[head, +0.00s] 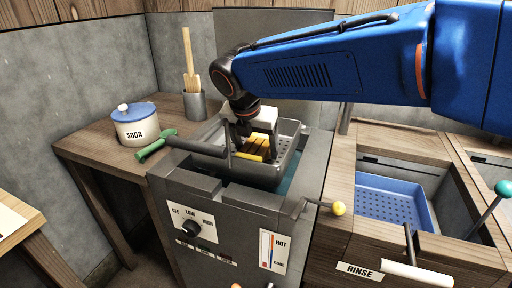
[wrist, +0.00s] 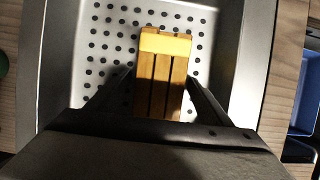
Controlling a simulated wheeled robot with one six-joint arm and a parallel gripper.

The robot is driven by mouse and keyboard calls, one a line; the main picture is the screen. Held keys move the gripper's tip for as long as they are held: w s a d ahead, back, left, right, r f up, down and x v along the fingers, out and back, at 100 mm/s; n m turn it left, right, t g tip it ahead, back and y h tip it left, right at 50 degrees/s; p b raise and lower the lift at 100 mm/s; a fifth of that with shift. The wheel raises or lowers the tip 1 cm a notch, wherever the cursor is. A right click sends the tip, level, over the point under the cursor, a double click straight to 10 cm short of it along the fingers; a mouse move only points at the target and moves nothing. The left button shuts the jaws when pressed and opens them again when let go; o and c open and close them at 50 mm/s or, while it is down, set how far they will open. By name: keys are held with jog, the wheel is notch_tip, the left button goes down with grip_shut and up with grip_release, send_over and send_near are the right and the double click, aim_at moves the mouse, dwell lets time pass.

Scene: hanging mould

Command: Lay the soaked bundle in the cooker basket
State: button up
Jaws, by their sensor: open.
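The bundle (head: 256,149), brown strips with a yellow band across one end, is inside the perforated metal cooker basket (head: 288,143). In the wrist view the bundle (wrist: 163,45) lies over the holed floor of the basket (wrist: 105,45) and appears to rest on it. My gripper (head: 243,136) is down in the basket. In the wrist view my gripper (wrist: 160,76) is open, with one finger on each side of the bundle. A gap shows by the left finger; contact on the right cannot be told. The bundle's near end is hidden by my gripper.
The cooker (head: 240,225) has a dial and a hot-cold gauge in front. A green-handled lever (head: 155,146) and a SODA pot (head: 136,125) are at the left. The rinse bay with a blue perforated tray (head: 388,203) is at the right. A yellow-knobbed lever (head: 338,208) stands between.

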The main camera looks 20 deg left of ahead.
jog(key=v, duration=1.2)
jog(key=shift+w+d+r, duration=0.1)
jog(key=shift+d+r, duration=0.05)
